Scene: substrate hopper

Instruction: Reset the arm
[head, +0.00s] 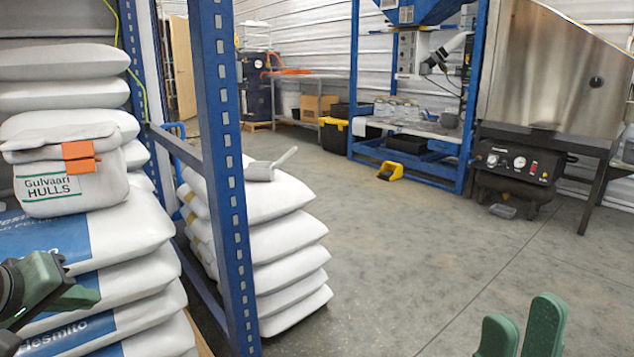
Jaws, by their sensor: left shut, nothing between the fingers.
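My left gripper (86,297) is at the lower left, dark green, shut and empty. It is in front of the stacked white and blue sacks (128,228), and I cannot tell whether it touches them. My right gripper (521,322) rises from the bottom edge at the right. Its two green fingers point up with a narrow gap between them and nothing in it. Bare floor lies behind it. Most of both arms is out of view.
A white bag with an orange clip (48,190) sits on the left sacks. A blue rack post (222,170) stands beside them. A grey scoop (262,172) lies on the second sack pile (285,240). A steel hopper (550,75) stands far right. The middle floor (400,240) is clear.

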